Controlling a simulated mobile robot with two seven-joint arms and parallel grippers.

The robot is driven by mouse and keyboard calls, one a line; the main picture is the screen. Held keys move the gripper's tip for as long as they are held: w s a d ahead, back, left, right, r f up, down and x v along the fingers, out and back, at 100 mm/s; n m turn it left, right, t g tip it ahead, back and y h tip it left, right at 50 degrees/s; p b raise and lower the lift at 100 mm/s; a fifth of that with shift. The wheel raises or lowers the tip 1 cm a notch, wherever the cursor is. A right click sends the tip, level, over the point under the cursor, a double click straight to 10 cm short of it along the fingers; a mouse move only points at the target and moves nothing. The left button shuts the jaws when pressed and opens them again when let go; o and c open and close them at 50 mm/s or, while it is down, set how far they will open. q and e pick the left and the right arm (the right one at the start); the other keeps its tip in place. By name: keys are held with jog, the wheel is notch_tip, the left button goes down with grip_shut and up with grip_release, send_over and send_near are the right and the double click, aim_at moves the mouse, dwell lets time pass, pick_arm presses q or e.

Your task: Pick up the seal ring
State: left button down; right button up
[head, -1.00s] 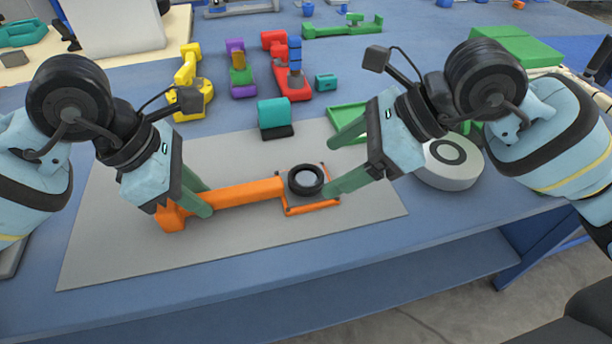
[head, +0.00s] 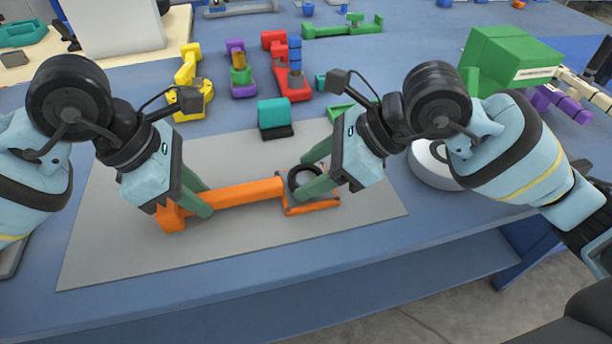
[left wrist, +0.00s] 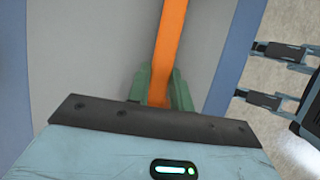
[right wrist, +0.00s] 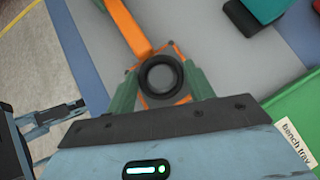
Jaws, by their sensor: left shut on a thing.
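The seal ring is a black ring (head: 304,180) on the square end of an orange fixture (head: 245,194) that lies on the grey mat. In the right wrist view the ring (right wrist: 160,77) sits between the two green fingers of my right gripper (right wrist: 163,90). My right gripper (head: 318,170) is open around the ring, with the fingers on either side; whether they touch it I cannot tell. My left gripper (head: 203,199) is shut on the orange fixture's bar near its left end. The bar also shows between the left fingers in the left wrist view (left wrist: 167,50).
A grey mat (head: 120,245) lies on the blue table. A teal block (head: 273,113) stands behind the fixture. A white round object (head: 430,168) is at the right, partly behind my right arm. A green bench tray (right wrist: 285,120) is near my right gripper. Yellow, purple and red fixtures stand farther back.

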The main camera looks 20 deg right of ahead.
jog(key=c, duration=0.5)
notch_tip(320, 180, up, 10)
dwell(0.4)
jog(key=shift+r, duration=0.1)
jog(key=shift+r, duration=2.6)
jog(key=d+r, duration=0.2)
jog(key=d, duration=0.8)
jog(key=shift+r, duration=0.35)
jog(key=shift+s, duration=0.1)
